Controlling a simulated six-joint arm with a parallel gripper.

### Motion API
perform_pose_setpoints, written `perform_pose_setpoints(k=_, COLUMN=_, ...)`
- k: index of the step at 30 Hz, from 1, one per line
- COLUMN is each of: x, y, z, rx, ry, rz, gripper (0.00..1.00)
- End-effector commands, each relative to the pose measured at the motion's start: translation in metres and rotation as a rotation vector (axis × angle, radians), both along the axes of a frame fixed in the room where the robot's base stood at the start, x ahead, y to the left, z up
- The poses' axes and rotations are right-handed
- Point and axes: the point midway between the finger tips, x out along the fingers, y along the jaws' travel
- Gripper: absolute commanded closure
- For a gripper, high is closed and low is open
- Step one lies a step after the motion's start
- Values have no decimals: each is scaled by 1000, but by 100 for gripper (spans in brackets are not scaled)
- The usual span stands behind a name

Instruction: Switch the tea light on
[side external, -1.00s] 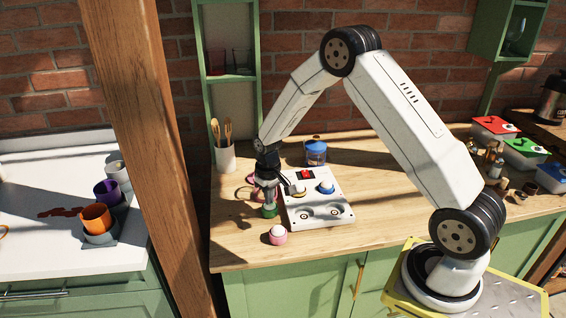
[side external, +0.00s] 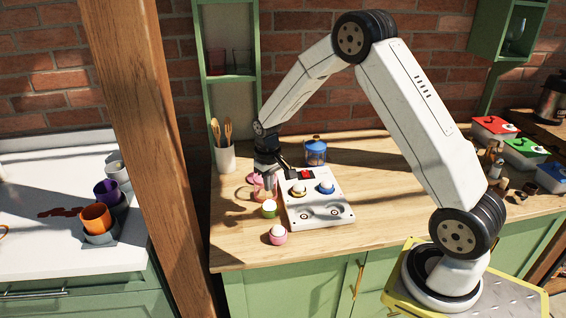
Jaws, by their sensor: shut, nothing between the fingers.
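A small green cup (side external: 269,209) with a pale top stands on the wooden counter, left of a white tray. A similar pink cup (side external: 278,235) stands nearer the front. A tan one (side external: 299,190) and a blue one (side external: 326,187), both with pale tops, sit on the tray. I cannot tell which is the tea light of the task or whether any is lit. My gripper (side external: 268,194) is shut and empty, pointing down just above and behind the green cup, with its tips apart from the cup as far as I can see.
The white tray (side external: 320,215) has two empty round wells at its front and a red panel at its back. A pink item (side external: 254,180) is partly hidden behind my gripper. A blue-lidded jar (side external: 316,152) and a utensil pot (side external: 225,158) stand behind.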

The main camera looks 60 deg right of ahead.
Motion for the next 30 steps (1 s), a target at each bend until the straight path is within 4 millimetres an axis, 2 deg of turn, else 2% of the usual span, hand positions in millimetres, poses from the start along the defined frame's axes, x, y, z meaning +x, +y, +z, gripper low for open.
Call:
perform_pose_setpoints(k=12, x=0, y=0, z=28, rx=0, ry=-1, rz=0, gripper=100)
perform_pose_setpoints(k=30, x=-5, y=5, z=35, rx=-2, ry=-8, rz=7, gripper=100)
